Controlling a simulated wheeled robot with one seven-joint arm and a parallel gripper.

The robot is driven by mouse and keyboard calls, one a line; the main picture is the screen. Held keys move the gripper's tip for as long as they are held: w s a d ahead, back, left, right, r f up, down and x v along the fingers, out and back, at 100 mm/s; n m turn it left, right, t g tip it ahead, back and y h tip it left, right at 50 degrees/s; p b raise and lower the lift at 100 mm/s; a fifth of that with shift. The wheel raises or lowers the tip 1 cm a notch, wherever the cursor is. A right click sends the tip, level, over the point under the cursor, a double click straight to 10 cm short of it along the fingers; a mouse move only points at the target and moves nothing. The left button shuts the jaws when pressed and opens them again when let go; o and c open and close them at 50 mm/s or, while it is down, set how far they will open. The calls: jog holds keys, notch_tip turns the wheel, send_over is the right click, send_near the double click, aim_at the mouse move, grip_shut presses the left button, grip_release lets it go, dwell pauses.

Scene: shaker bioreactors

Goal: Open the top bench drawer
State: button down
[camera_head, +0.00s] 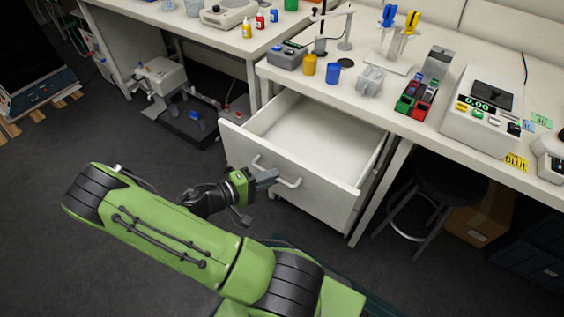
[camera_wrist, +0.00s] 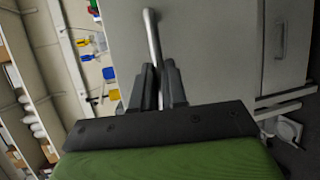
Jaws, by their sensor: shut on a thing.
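The top bench drawer (camera_head: 330,172) is white and stands pulled far out from under the bench in the head view. Its inside looks empty. A metal bar handle (camera_head: 289,183) runs across its front; it also shows in the wrist view (camera_wrist: 151,35). My gripper (camera_head: 268,178) is at the handle's middle. In the wrist view my gripper (camera_wrist: 160,78) has a finger on each side of the bar and is shut on it. The part of the bar between the fingers is partly hidden.
The white bench (camera_head: 345,86) above carries several bottles, pipettes and devices. A dark stool (camera_head: 432,185) stands under the bench to the right.

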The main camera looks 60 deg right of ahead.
jog(key=shift+w+a, duration=0.1)
jog(key=shift+a, duration=0.8)
jog(key=c, duration=1.2)
grip_release()
jog(key=p+v, duration=0.3)
jog(key=v, duration=1.2)
jog(key=shift+w+a, duration=0.25)
jog(key=shift+a, duration=0.05)
